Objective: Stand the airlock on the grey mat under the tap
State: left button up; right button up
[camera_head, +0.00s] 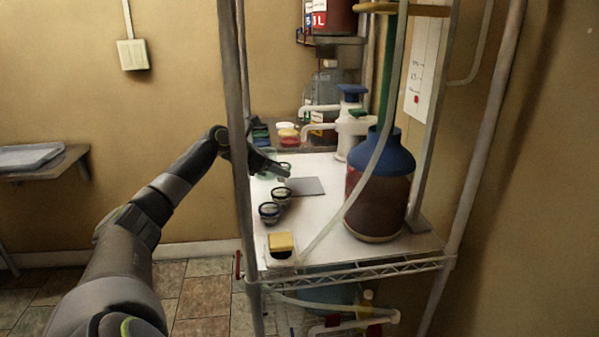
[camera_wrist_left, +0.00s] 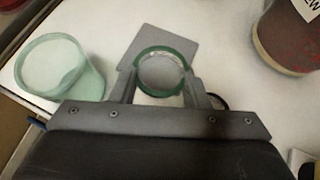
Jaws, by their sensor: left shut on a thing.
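My left gripper (camera_wrist_left: 160,90) reaches over the white shelf from the left and is shut on a round, clear piece with a green rim (camera_wrist_left: 162,68), which looks like the airlock. The gripper also shows in the head view (camera_head: 278,168), where its arm and fingers partly hide the held piece. The grey mat (camera_head: 308,186) lies flat on the shelf, just right of the gripper; in the wrist view the mat (camera_wrist_left: 150,40) shows behind and beyond the held piece. I cannot tell whether the piece touches the mat. My right gripper is not in view.
A greenish glass (camera_wrist_left: 62,68) stands close beside the gripper. Dark-rimmed glasses (camera_head: 269,212) stand nearer the shelf's front. A large blue-topped jar (camera_head: 382,185) is at right, with white spouted pumps (camera_head: 350,130) behind. A shelf post (camera_head: 240,150) rises beside my forearm.

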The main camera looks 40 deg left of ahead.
pick_arm(q)
jog(key=w, duration=0.2)
jog(key=w+d, duration=0.1)
jog(key=w, duration=0.1)
jog(key=w+d, duration=0.1)
jog(key=w, duration=0.1)
jog(key=shift+w+d+p, duration=0.1)
jog(key=shift+w+p, duration=0.15)
jog(key=shift+p, duration=0.1)
jog(key=f, duration=0.3)
jog(key=shift+w+f, duration=0.2)
jog(key=shift+f, duration=0.1)
jog(key=o, duration=0.9)
jog(key=shift+f, duration=0.1)
jog(key=shift+o, duration=0.2)
jog(key=shift+s+r, duration=0.1)
jog(key=shift+r, duration=0.1)
jog(key=v, duration=1.2)
jog(key=shift+b, duration=0.3)
